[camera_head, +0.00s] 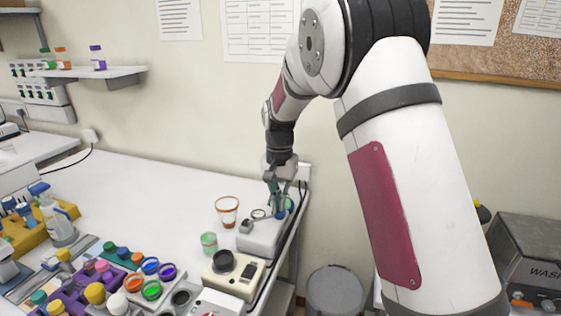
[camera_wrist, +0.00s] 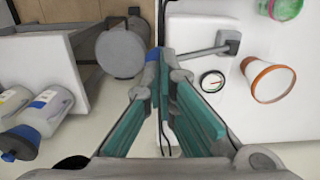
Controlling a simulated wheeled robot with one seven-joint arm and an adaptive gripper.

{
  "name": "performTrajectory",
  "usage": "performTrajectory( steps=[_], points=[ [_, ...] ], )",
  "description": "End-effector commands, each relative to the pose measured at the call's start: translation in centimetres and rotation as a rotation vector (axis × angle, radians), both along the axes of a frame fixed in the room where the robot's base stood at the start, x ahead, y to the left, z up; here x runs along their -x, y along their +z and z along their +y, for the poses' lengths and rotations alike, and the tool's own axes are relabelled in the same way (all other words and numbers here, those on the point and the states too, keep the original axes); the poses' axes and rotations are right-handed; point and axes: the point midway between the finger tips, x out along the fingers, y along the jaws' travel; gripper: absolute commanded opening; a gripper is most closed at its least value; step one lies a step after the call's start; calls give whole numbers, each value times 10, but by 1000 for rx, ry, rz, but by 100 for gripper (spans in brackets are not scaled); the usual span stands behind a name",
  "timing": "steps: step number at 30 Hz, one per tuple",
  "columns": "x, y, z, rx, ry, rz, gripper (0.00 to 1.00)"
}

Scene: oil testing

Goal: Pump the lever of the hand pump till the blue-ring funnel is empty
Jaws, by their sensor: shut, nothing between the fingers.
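The hand pump (camera_head: 262,237) is a pale box at the bench's right edge. My gripper (camera_head: 277,203) points down over the pump's far side. In the wrist view its teal fingers (camera_wrist: 158,78) come together with nothing visible between them. The funnel's contents are hidden, and contact with the lever is unclear.
An orange-rimmed cup (camera_head: 227,210) and a green cup (camera_head: 209,242) stand left of the pump. A beige device with a dark knob (camera_head: 223,261) is in front. The bench edge drops off at right, beside a grey bin (camera_head: 335,292). The bench behind is clear.

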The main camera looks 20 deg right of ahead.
Motion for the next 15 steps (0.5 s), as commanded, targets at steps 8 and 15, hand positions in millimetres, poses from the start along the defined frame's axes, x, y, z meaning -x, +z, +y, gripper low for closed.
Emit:
performTrajectory(
  steps=[8,15],
  points=[
    [1,-4,0,-1,0,1,0],
    [4,-14,-5,-1,-1,2,0]
  ],
)
